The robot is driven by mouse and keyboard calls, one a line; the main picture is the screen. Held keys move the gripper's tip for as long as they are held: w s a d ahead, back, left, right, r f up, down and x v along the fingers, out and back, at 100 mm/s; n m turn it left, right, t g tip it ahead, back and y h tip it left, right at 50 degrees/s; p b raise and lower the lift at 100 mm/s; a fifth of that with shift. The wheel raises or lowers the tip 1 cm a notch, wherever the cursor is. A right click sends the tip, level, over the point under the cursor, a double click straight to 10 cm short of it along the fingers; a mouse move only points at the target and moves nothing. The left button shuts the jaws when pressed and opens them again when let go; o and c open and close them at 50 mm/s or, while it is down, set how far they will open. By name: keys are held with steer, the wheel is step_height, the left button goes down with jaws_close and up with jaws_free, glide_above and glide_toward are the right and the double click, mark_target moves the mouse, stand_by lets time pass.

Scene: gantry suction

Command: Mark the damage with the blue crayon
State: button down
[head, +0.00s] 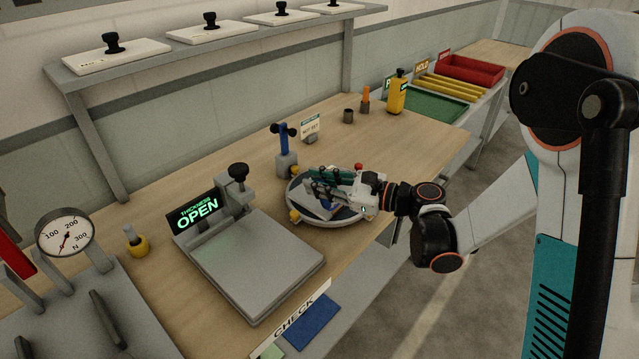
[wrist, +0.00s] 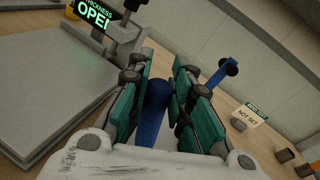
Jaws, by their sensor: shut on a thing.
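My gripper (head: 312,186) is over the round grey turntable (head: 346,222), its fingers pointing left. In the wrist view my gripper (wrist: 165,82) has its green-padded fingers on both sides of a thick blue stick, the blue crayon (wrist: 154,98). A little blue also shows below the fingers in the head view, where the fingers hide most of the crayon. The turntable's surface under the gripper is largely hidden. I cannot make out any damage mark, nor whether the crayon touches a surface.
A blue lever with black knobs (head: 284,140) stands just behind the turntable. The grey thickness gauge (head: 255,262), its display reading OPEN, is at the left. Behind are a NOT SET sign (head: 310,127), a dark cup (head: 348,116), an orange crayon (head: 365,95) and a yellow bottle (head: 397,96).

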steer(key=shift+r+p, duration=1.8)
steer(key=shift+r, duration=1.3)
steer(key=shift+w, duration=0.1)
steer(key=w+d+m+t+h, duration=0.3)
steer(key=d+m+h, duration=0.1)
steer(key=d, duration=0.6)
steer(key=w+d+m+t+h, duration=0.4)
steer(key=d+m+h, duration=0.1)
steer(key=d, duration=0.6)
steer(key=w+d+m+t+h, duration=0.4)
steer(key=d+m+h, duration=0.1)
steer(key=d, duration=0.5)
steer(key=shift+w+d+r+h, duration=0.25)
steer(key=shift+r+h, duration=0.05)
steer(key=shift+h, duration=0.6)
steer(key=shift+a, duration=0.1)
